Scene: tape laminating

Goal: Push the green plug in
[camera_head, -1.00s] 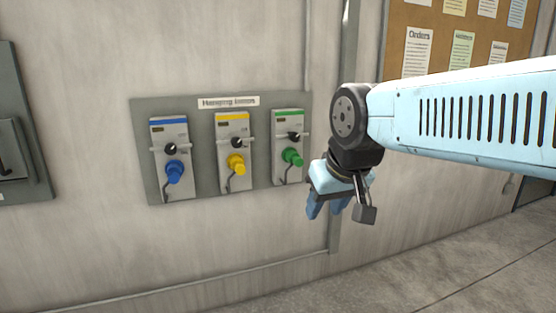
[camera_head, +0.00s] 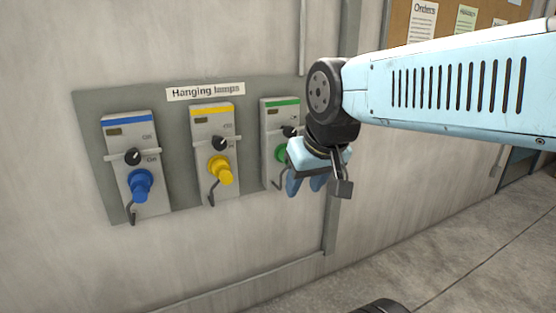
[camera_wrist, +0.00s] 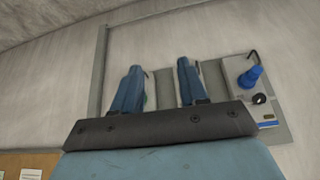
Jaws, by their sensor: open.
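The green plug (camera_head: 280,154) sits at the front of the green-striped lamp box (camera_head: 281,103), the rightmost of three on the wall panel. My gripper's wrist covers its right part in the head view. In the wrist view the two blue fingers (camera_wrist: 159,64) are spread apart. A thin green sliver (camera_wrist: 146,101) shows beside the left finger; most of it is hidden. I cannot tell the exact distance from the fingers to the plug.
The yellow plug (camera_head: 220,169) and blue plug (camera_head: 141,185) sit on neighbouring boxes to the left. A "Hanging lamps" label (camera_head: 205,91) tops the grey panel (camera_head: 90,100). A cork board (camera_head: 400,25) hangs at upper right. The floor (camera_head: 440,260) at right is clear.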

